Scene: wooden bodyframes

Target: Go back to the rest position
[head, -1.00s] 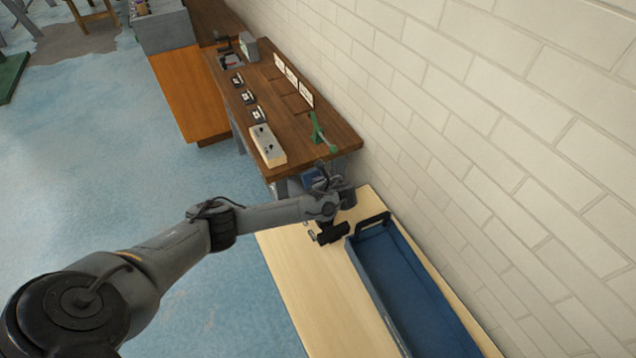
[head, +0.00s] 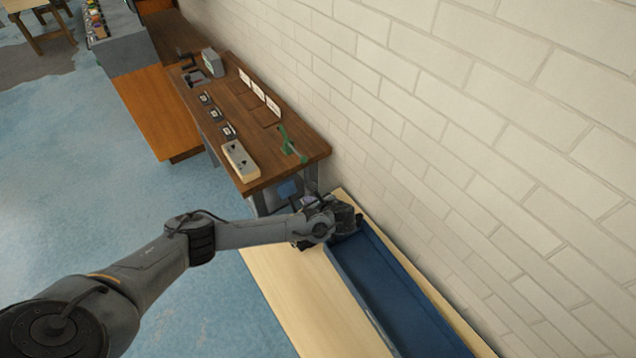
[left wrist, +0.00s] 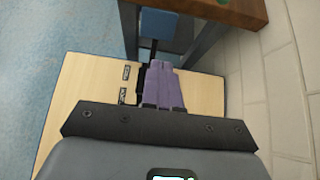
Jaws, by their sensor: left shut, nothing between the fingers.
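My left gripper (head: 308,200) is at the far end of the pale wooden bench, close to the near end of the dark wooden workbench. It is shut and empty. In the left wrist view its purple-grey fingers (left wrist: 162,86) lie together above the pale bench top and point towards a blue object under the workbench. My grey left arm reaches in from the lower left of the head view. My right gripper is not in view.
A long blue tray (head: 395,290) lies on the pale bench (head: 290,290) against the white brick wall (head: 480,120). The dark workbench (head: 262,150) carries a green tool (head: 288,145), a beige block (head: 240,160) and small dark items. The blue floor (head: 130,200) at left is open.

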